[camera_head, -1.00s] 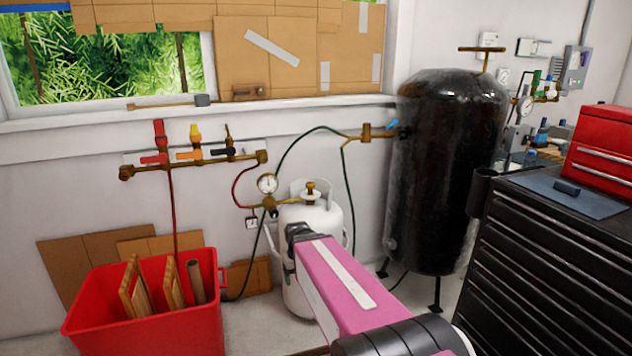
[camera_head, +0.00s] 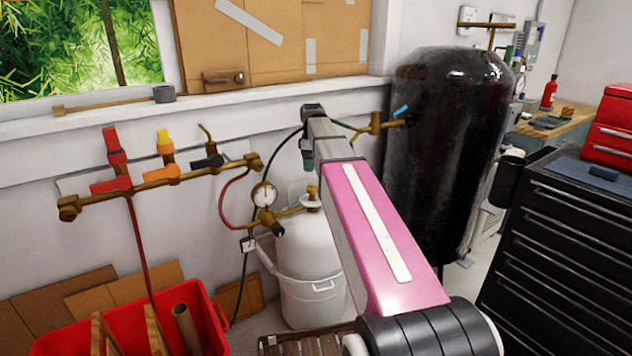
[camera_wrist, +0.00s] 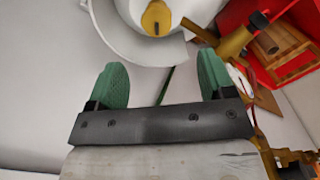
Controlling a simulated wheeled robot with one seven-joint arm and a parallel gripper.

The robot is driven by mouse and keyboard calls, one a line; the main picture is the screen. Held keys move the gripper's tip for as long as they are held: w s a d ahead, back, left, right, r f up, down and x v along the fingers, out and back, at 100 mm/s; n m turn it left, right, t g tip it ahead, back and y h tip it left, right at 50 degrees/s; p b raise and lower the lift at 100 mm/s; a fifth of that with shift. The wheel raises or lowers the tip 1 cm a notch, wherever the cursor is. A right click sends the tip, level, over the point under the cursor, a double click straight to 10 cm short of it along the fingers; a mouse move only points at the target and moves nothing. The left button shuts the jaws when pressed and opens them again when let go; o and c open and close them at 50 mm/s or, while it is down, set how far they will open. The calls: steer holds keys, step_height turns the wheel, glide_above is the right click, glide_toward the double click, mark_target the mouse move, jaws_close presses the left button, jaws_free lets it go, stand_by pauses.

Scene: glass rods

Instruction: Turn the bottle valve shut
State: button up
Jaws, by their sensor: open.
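The white gas bottle (camera_head: 308,240) stands on the floor by the wall, partly behind my arm. Its brass valve knob (camera_head: 312,192) is on top, with a regulator and round gauge (camera_head: 264,194) to its left. My gripper (camera_head: 307,157) appears above the knob in the head view, its green fingers pointing down. In the wrist view the two green fingers of my gripper (camera_wrist: 162,82) are spread with nothing between them. There the yellow valve knob (camera_wrist: 156,18) is beyond the fingertips, at the top edge, inside the white collar (camera_wrist: 135,50). The knob is not touched.
A brass manifold with several coloured valves (camera_head: 165,175) is on the wall at left, above a red bin (camera_head: 215,318). A tall black tank (camera_head: 440,150) stands right of my arm. A black drawer cabinet (camera_head: 565,250) is at far right. Hoses run around the bottle.

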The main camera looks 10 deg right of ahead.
mark_target(313, 187)
steer(key=f, duration=1)
steer(key=shift+w+d+f, duration=0.1)
steer(key=shift+w, duration=0.1)
steer(key=c, duration=0.9)
